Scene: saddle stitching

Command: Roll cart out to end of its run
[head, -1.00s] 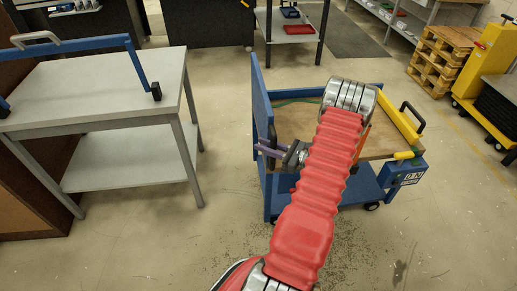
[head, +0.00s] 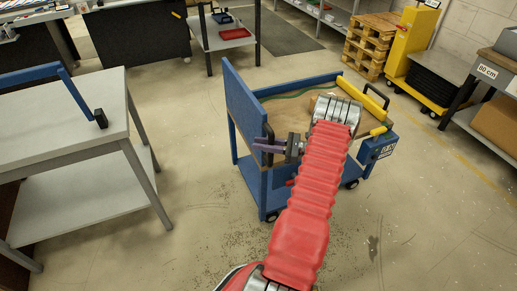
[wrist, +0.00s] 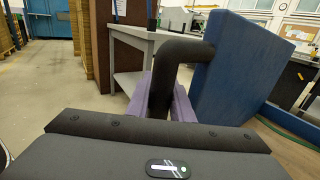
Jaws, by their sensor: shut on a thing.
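The cart (head: 250,103) is blue with a wooden deck and stands on small wheels right of centre in the head view. Its blue end panel also shows in the wrist view (wrist: 243,70). A black handle (wrist: 177,60) sticks out from that panel. My gripper (head: 268,145) has purple fingers and is shut on the black handle. In the wrist view the fingers (wrist: 163,100) stand on both sides of the handle's bar. My red arm covers part of the cart's deck and near side.
A grey table (head: 70,115) with a blue frame stands at the left, with bare floor (head: 185,165) between it and the cart. A yellow trolley (head: 410,50), wooden pallets (head: 369,45) and a shelf unit with a red tray (head: 235,34) stand farther back.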

